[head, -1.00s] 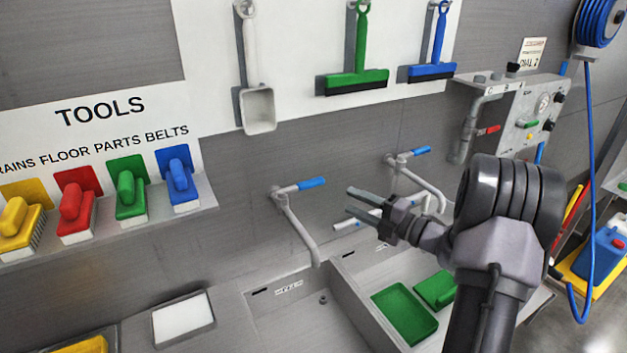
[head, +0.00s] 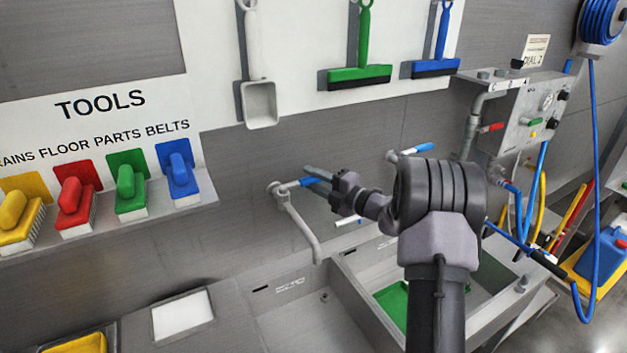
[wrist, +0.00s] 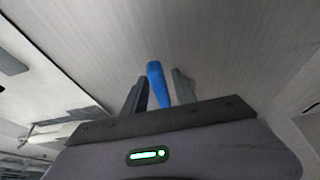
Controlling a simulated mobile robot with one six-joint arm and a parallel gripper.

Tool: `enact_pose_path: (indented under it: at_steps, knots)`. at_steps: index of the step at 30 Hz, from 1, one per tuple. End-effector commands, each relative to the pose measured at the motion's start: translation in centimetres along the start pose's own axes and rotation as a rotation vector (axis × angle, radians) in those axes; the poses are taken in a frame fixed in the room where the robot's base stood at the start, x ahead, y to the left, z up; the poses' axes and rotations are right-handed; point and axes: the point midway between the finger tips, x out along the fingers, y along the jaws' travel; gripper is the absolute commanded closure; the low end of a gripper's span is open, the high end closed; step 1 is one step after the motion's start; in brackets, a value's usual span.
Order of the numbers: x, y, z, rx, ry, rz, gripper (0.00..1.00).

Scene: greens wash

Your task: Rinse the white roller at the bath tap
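The near bath tap (head: 294,215) is a grey wall tap with a bent spout over the left basin and a blue lever (head: 308,181). My gripper (head: 309,178) is at this lever, its two fingers apart on either side of it. In the wrist view the blue lever (wrist: 157,86) stands between the fingers, with narrow gaps visible, so the gripper looks open around it. No water is visible at the spout.
The sink's left basin (head: 290,335) looks empty; the right one holds a green tray (head: 393,303), partly hidden by my arm. A second blue-levered tap (head: 416,150) is right of my gripper. Coloured brushes (head: 128,190) stand on the left shelf; a white scoop (head: 260,105) and squeegees hang above.

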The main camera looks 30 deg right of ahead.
Motion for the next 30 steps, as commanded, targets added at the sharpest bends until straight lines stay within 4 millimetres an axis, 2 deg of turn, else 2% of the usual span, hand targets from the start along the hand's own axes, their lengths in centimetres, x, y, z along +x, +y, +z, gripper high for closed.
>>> enact_pose_path:
  at_steps: [1,4,5,30]
  knots:
    - [-0.01,0.01,0.00,0.000,0.000,0.000,0.80]
    - [-0.02,0.01,0.00,0.000,0.000,0.000,0.99]
    - [-0.02,0.01,0.00,0.000,0.000,0.000,1.00]
    - [-0.05,-0.01,0.00,0.000,0.000,0.000,1.00]
